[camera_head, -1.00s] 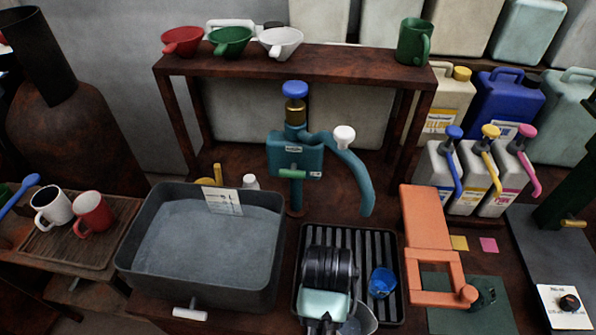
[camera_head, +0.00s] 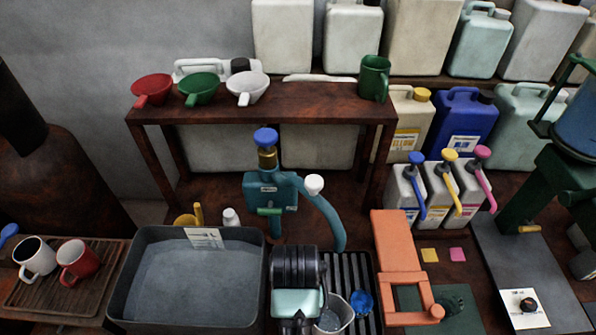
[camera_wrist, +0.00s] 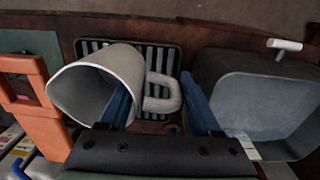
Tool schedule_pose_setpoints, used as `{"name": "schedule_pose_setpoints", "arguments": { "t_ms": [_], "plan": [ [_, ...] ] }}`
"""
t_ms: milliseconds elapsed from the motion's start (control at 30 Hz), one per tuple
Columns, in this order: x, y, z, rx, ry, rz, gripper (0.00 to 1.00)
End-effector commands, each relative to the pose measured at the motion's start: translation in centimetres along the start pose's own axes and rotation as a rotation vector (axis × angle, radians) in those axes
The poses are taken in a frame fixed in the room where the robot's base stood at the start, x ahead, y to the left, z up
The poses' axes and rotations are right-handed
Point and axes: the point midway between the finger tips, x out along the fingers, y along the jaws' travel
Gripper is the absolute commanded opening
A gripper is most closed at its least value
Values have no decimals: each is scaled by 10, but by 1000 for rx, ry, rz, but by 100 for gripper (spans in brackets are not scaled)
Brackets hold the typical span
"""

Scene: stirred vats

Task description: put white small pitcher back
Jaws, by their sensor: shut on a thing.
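The white small pitcher (camera_head: 334,316) is in my gripper, above the slatted drain tray; its body is partly cut off at the bottom of the head view. In the wrist view the white pitcher (camera_wrist: 100,82) lies tilted, its wide mouth facing left. Its handle (camera_wrist: 165,95) is between the blue fingers of my gripper (camera_wrist: 156,85), which is shut on it. A green pitcher (camera_head: 374,79) stands at the right end of the wooden shelf (camera_head: 300,101).
Red, green and white funnels sit on the shelf's left; its middle is clear. A grey basin (camera_head: 190,285) is left, an orange stand (camera_head: 398,255) right. A teal pump (camera_head: 270,190) stands behind the tray.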

Motion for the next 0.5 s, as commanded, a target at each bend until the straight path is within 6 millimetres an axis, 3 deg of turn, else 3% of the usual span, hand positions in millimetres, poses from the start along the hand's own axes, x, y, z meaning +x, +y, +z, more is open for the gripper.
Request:
{"name": "schedule_pose_setpoints", "arguments": {
  "t_ms": [33,500],
  "plan": [
    [-26,1,0,0,1,0,0],
    [-125,3,0,0,1,0,0]
  ]
}}
